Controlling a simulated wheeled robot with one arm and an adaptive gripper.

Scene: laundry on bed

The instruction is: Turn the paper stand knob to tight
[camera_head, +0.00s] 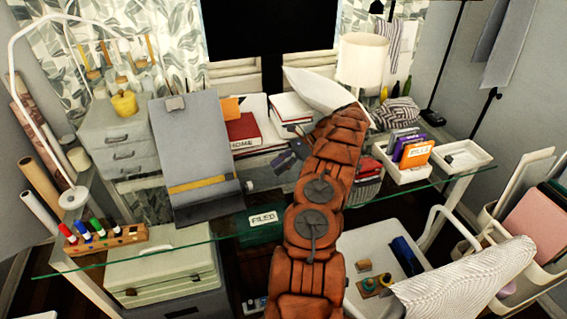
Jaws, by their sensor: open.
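The paper stand (192,135) is a grey, tilted board with a clip at its top and a yellow strip across its lower part. It stands on the left half of the glass desk. A small pale piece (248,186) at its lower right edge may be the knob; it is too small to read its setting. My orange-brown arm rises from the bottom centre and bends over the desk. My dark gripper (286,160) is open, to the right of the stand and apart from it. The arm partly hides the gripper, and its fingertips are hard to make out.
The glass desk (105,270) holds a marker rack (103,240) at left and a white tray (462,156) at right. Red books (243,131) stand behind the gripper, and a lamp (362,60) stands at the back.

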